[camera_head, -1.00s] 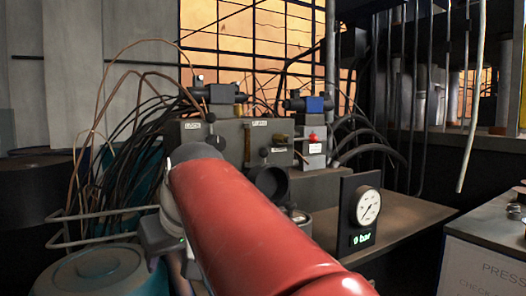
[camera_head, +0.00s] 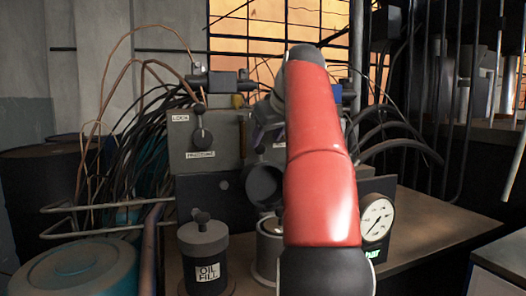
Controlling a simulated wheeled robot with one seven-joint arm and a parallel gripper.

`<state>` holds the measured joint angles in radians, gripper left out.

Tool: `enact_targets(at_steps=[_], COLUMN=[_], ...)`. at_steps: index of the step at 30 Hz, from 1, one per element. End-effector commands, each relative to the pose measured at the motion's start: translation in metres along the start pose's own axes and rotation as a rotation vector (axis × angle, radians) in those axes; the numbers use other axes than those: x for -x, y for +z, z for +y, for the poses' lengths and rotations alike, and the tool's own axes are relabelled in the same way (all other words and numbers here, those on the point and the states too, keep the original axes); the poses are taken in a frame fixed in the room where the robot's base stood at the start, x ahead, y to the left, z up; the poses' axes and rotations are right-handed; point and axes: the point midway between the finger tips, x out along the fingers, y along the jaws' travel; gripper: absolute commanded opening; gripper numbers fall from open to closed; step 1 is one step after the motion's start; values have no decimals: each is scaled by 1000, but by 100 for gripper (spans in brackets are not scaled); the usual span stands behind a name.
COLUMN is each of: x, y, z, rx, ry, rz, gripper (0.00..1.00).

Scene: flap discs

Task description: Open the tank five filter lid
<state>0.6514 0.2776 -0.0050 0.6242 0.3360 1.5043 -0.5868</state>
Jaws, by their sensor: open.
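My red arm (camera_head: 320,150) rises through the middle of the view and hides part of the machine. My gripper (camera_head: 262,130) is small and partly hidden at the arm's far end, in front of the grey block; it is open and its fingers are hard to make out. A dark round cup-like piece (camera_head: 264,186) faces me just below it. Under that stands a silver round pot (camera_head: 269,245), partly behind the arm. A dark pot with a knobbed top (camera_head: 203,240) is labelled OIL FILL. No tank five label is legible, so I cannot tell which is the filter lid.
A grey block (camera_head: 185,160) with a lever, labels and valves stands behind. A pressure gauge (camera_head: 377,220) is right of my arm. Hoses and a pipe rail (camera_head: 75,234) crowd the left, above a teal drum (camera_head: 70,270). The bench (camera_head: 440,222) is bare at right.

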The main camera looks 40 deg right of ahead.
Motion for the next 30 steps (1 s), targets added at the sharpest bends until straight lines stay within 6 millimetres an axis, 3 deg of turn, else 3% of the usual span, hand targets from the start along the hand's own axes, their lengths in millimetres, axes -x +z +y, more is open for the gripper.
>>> enact_targets(at_steps=[9, 20, 30], x=[-52, -61, -60], y=[2, 0, 1], z=[-1, 0, -1], rx=[1, -1, -1], ry=[-1, 0, 0], rz=[-2, -1, -1], gripper=[49, 47, 3])
